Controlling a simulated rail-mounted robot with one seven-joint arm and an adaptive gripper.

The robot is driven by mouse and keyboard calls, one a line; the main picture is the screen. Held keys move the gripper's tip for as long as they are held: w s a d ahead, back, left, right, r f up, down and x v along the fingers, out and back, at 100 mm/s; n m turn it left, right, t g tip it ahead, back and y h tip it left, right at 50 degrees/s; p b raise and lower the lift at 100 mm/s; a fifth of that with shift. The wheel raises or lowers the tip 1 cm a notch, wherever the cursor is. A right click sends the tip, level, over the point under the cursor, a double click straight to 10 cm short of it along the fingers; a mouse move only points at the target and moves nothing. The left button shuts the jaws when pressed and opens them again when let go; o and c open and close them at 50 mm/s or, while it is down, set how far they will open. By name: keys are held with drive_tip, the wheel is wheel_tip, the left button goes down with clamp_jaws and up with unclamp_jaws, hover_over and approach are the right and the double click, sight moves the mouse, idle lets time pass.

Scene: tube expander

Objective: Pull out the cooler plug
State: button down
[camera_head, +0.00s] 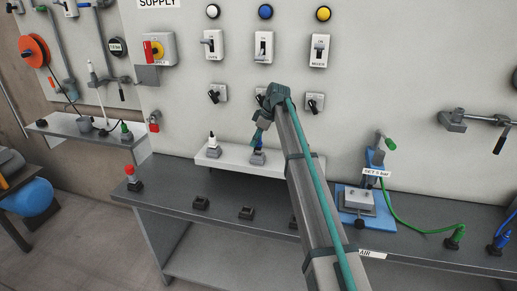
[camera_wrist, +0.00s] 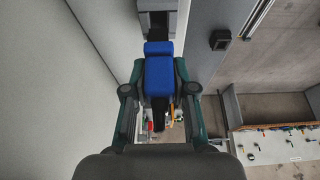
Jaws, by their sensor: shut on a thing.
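The blue plug (camera_head: 260,142) stands upright at the middle socket (camera_head: 258,158) on the small white shelf, below the blue lamp. I take it as the cooler plug; the label is too small to read surely. My gripper (camera_head: 257,136) comes down to it from above, and the arm hides part of the shelf's right side. In the wrist view the blue plug (camera_wrist: 159,78) sits between the two fingers of my gripper (camera_wrist: 160,92), which is shut on it. How deep the plug sits in the socket cannot be told.
A white-topped plug (camera_head: 212,141) stands left of it on the shelf (camera_head: 228,164). Switches (camera_head: 264,47) hang above.

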drive_tip(key=shift+r+p, duration=0.85)
drive_tip(key=shift+r, duration=1.7)
